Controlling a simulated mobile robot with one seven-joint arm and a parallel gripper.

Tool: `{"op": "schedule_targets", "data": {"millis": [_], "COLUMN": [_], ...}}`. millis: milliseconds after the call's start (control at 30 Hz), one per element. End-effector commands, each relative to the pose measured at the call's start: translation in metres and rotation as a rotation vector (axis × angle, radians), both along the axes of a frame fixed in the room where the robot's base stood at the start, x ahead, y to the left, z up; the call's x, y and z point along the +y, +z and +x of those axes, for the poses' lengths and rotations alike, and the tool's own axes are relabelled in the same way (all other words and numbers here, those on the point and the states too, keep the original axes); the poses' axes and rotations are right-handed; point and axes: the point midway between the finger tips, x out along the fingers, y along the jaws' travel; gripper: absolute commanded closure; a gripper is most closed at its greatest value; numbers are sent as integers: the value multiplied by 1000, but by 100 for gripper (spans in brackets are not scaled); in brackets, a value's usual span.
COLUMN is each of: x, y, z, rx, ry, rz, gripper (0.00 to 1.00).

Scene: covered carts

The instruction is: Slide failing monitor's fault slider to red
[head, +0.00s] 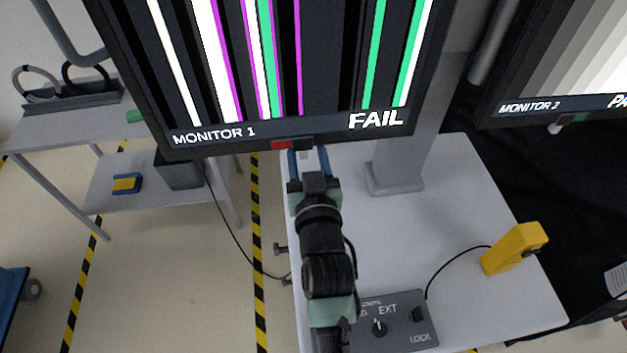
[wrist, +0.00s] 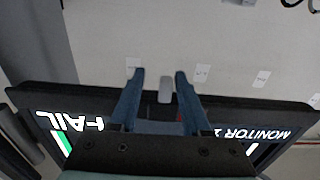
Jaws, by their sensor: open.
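Monitor 1 (head: 280,137) reads FAIL and shows coloured vertical bars. A red patch (head: 282,145) shows under its lower edge, with a dark piece just right of it. My gripper (head: 308,156) is open below that edge, just right of the red patch. In the wrist view the monitor (wrist: 75,98) appears upside down. There my gripper's blue fingers (wrist: 158,75) stand on either side of a light grey slider knob (wrist: 165,90), with gaps beside it. Whether either finger touches it I cannot tell. The slider's other end is hidden.
Monitor 2 (head: 535,109), to the right, has a light knob (head: 556,128) and a green patch. A grey control box (head: 398,322) and a yellow device (head: 514,248) sit on the white cart top (head: 460,200). The monitor's stand (head: 402,150) is right of my gripper.

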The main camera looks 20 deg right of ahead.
Motion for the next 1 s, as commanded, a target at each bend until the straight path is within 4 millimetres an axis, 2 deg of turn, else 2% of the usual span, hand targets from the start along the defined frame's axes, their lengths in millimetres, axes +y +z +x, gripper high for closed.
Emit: {"op": "schedule_targets", "data": {"millis": [300, 500, 700, 1000], "x": [17, 24, 27, 27], "y": [-5, -3, 0, 0], "z": [-61, -88, -99, -101], "rx": [3, 2, 0, 0], "ry": [-1, -2, -2, -2], "rz": [0, 2, 1, 1], "gripper": [52, 52, 52, 52]}}
